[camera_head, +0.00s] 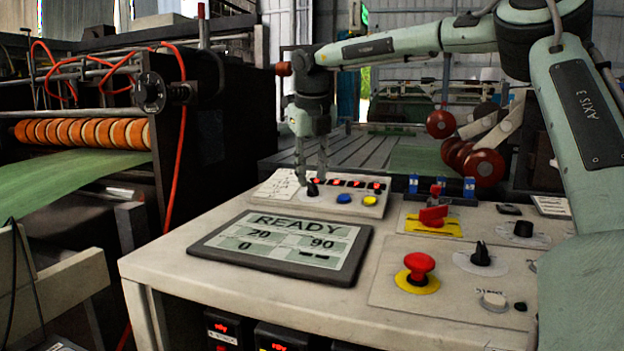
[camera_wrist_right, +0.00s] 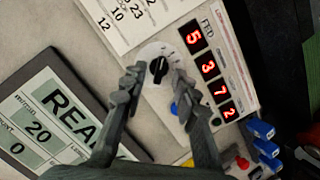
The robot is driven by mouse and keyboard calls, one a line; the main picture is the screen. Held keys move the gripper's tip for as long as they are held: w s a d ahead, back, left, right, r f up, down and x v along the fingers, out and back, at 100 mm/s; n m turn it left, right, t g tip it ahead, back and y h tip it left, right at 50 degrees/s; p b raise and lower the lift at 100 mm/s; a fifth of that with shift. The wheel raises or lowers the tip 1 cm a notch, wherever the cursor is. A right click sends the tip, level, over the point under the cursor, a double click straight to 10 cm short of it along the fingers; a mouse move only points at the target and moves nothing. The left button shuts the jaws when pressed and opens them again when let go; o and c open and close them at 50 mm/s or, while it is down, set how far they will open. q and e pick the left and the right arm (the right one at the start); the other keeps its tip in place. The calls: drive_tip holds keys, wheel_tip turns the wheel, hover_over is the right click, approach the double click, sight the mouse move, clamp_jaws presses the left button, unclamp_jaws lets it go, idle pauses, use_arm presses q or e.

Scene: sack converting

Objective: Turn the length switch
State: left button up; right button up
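A black rotary switch (camera_head: 312,188) on a pale round dial stands at the back of the console, beside a row of red digits. It also shows in the right wrist view (camera_wrist_right: 158,70), where its dial markings are too small to read. My right gripper (camera_head: 312,176) points down at this switch. In the right wrist view the fingers (camera_wrist_right: 158,77) are apart, one on each side of the switch, with visible gaps; I cannot tell their exact height over it. No other label names it as the length switch. My left gripper is not in view.
A READY display (camera_head: 285,243) lies in front of the switch. A blue button (camera_head: 343,198) and a yellow button (camera_head: 370,201) are beside it. A red mushroom button (camera_head: 419,264), a red handle (camera_head: 433,216) and other black knobs (camera_head: 481,255) stand at the right.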

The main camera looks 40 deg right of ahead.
drive_tip(key=v, duration=1)
clamp_jaws()
idle(1.0)
